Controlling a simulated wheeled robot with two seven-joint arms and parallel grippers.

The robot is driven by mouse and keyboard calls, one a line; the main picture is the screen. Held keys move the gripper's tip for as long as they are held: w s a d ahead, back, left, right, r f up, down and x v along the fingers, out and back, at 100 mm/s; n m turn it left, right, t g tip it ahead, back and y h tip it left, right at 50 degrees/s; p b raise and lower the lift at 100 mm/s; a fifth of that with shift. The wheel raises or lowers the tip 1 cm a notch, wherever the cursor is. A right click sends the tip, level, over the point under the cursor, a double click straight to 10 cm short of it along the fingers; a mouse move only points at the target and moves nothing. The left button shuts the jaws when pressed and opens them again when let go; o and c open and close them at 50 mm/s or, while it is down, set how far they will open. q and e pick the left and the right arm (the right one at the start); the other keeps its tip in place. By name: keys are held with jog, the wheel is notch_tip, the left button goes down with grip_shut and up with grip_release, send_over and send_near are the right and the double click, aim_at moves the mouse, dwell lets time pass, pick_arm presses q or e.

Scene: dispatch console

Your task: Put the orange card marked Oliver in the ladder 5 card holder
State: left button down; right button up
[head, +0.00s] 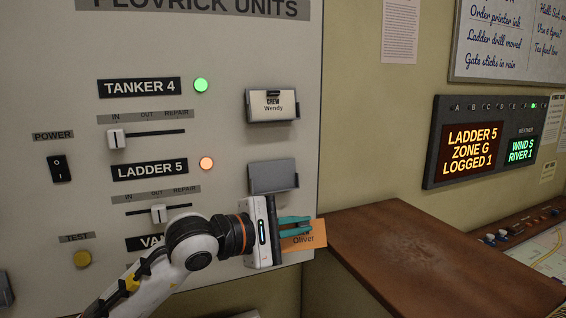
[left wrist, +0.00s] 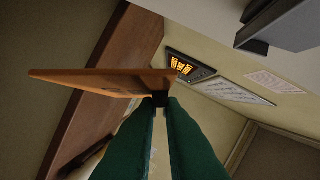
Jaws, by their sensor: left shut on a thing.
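The orange card (head: 312,237) marked Oliver is held at the tips of my left gripper (head: 296,226), which is shut on it. In the left wrist view the card (left wrist: 100,80) stands out from between the green fingers (left wrist: 161,104), seen nearly edge-on. The ladder 5 card holder (head: 273,177) is a grey holder on the panel, level with the LADDER 5 label (head: 150,170), and looks empty. The gripper and card are below the holder and a little to its right, apart from it. A grey holder also shows at the top right of the left wrist view (left wrist: 285,25). My right gripper is not in view.
The tanker 4 holder (head: 272,107) above has a white card marked Wendy. A slider (head: 158,212) and lit orange lamp (head: 206,163) are on the panel. A brown wooden ledge (head: 440,260) lies to the right of the card. The panel right of the holders is clear.

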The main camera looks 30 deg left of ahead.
aim_at(269, 167)
pick_arm(q)
notch_tip(269, 167, up, 11)
jog(key=a+t+y, duration=0.2)
jog(key=a, duration=0.1)
jog(key=shift+m, duration=0.4)
jog(key=w+a, duration=0.2)
jog(key=w+a+f, duration=0.1)
jog(key=a, duration=0.1)
jog(key=shift+w+f, duration=0.2)
jog(key=shift+w, duration=0.15)
jog(key=shift+a+f+b, duration=0.15)
jog(key=shift+f+b, duration=0.15)
jog(key=shift+w+a+f, duration=0.1)
jog(key=shift+w+a, duration=0.05)
jog(key=shift+w, duration=0.1)
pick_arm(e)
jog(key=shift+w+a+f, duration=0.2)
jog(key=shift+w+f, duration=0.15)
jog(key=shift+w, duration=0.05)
pick_arm(q)
jog(key=c, duration=1.5)
grip_release()
jog(key=shift+o, duration=0.2)
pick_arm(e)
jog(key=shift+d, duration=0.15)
pick_arm(q)
jog(key=shift+s, duration=0.15)
